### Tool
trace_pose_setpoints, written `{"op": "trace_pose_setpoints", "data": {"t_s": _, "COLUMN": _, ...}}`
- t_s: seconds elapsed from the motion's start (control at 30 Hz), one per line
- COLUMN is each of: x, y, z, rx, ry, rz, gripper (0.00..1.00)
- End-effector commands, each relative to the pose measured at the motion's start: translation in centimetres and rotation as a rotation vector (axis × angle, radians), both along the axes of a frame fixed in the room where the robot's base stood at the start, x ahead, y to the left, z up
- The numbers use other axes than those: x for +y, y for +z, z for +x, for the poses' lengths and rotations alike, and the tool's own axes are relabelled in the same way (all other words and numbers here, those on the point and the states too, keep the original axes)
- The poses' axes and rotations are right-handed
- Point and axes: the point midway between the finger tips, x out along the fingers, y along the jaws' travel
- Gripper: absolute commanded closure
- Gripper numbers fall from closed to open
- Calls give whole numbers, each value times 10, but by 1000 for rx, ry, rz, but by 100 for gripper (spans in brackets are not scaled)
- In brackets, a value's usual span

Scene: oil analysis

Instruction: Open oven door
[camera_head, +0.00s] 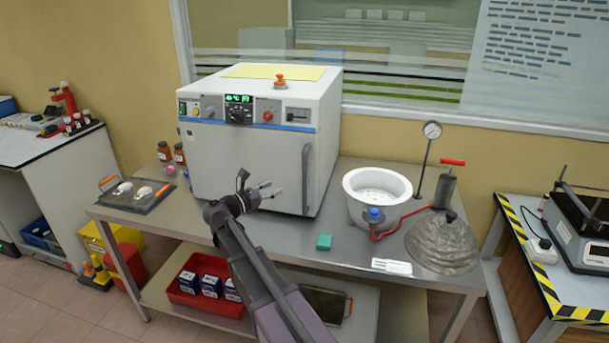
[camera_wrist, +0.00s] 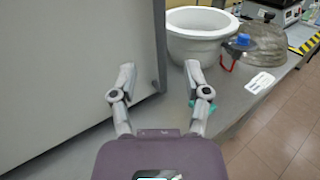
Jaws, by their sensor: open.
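The oven (camera_head: 255,140) is a white box with a control panel on top of its front, standing on a steel table. Its grey door (camera_head: 245,165) looks shut. My gripper (camera_head: 262,185) is open and empty in front of the door's lower middle, left of the handle. In the wrist view my gripper (camera_wrist: 158,80) has its fingers spread apart. The oven door (camera_wrist: 70,70) fills the left of that view. The handle cannot be made out clearly there.
A teal block (camera_head: 324,242) lies at the table's front. A tray (camera_head: 137,194) with two dishes is at the left.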

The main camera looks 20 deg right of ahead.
Motion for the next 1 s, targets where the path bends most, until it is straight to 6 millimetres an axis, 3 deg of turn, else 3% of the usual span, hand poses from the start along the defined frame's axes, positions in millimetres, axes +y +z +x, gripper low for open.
{"op": "trace_pose_setpoints", "data": {"t_s": 0.27, "x": -23, "y": 0, "z": 8, "rx": -1, "ry": -2, "rz": 1, "gripper": 39}}
{"op": "trace_pose_setpoints", "data": {"t_s": 1.0, "x": -117, "y": 0, "z": 43, "rx": -1, "ry": -1, "rz": 1, "gripper": 39}}
